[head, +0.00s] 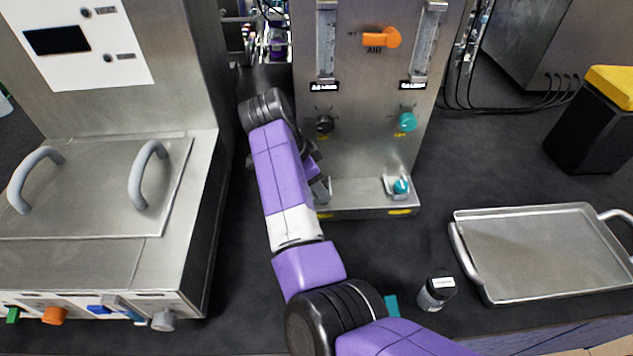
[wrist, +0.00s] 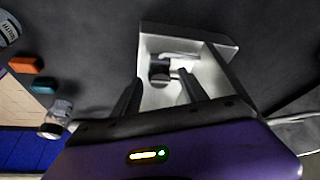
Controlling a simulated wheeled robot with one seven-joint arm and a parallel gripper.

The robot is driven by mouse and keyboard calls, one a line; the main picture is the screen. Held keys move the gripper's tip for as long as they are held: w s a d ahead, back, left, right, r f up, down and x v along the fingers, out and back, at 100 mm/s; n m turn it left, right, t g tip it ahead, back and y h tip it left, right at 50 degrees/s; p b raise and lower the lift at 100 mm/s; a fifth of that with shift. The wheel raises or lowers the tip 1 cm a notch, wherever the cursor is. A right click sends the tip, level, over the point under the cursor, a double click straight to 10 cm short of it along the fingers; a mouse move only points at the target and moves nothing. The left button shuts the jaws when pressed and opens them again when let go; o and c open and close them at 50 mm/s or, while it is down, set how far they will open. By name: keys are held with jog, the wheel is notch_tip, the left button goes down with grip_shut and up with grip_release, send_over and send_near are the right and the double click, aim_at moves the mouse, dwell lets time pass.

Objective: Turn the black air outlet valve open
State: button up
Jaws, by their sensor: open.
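A steel panel (head: 363,160) carries a black knob (head: 325,124) on its left and a teal knob (head: 407,122) on its right. On the ledge (head: 365,213) at its foot, a teal valve (head: 400,187) sits at the right. My gripper (head: 319,188) is at the left end of this ledge and hides most of what is there. In the wrist view, my gripper (wrist: 160,92) is open, pointing at a small black valve part (wrist: 160,74) in a pale metal fitting. The part lies between the finger lines, beyond the tips; contact cannot be told.
An orange air valve (head: 382,38) sits high between two flow tubes. A steel tray (head: 545,250) and a small dark-capped jar (head: 436,292) are to the right. A lidded steel bath (head: 95,190) stands left. Dark bench is clear between panel and tray.

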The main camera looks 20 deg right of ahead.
grip_shut()
dwell(0.4)
jog(key=n+p, duration=0.1)
jog(key=n+t+p, duration=0.1)
jog(key=n+p, duration=0.1)
jog(key=p, duration=0.1)
jog(key=shift+s+d+r+n, duration=0.1)
jog(key=shift+s+r+n, duration=0.1)
jog(key=shift+s+n, duration=0.1)
jog(key=n+t+p, duration=0.1)
jog(key=n, duration=0.1)
jog(key=n+y+p, duration=0.1)
jog(key=n+p, duration=0.1)
jog(key=shift+s+d+n+t, duration=0.1)
jog(key=shift+n+t, duration=0.2)
jog(key=shift+t, duration=0.1)
jog(key=n+y, duration=0.1)
jog(key=n, duration=0.1)
jog(key=n+t, duration=0.1)
jog(key=n, duration=0.1)
jog(key=shift+d+f+y+p, duration=0.2)
jog(key=shift+y+p, duration=0.2)
jog(key=n+y, duration=0.2)
jog(key=n, duration=0.3)
jog(key=shift+d+n, duration=0.15)
jog(key=shift+n, duration=0.15)
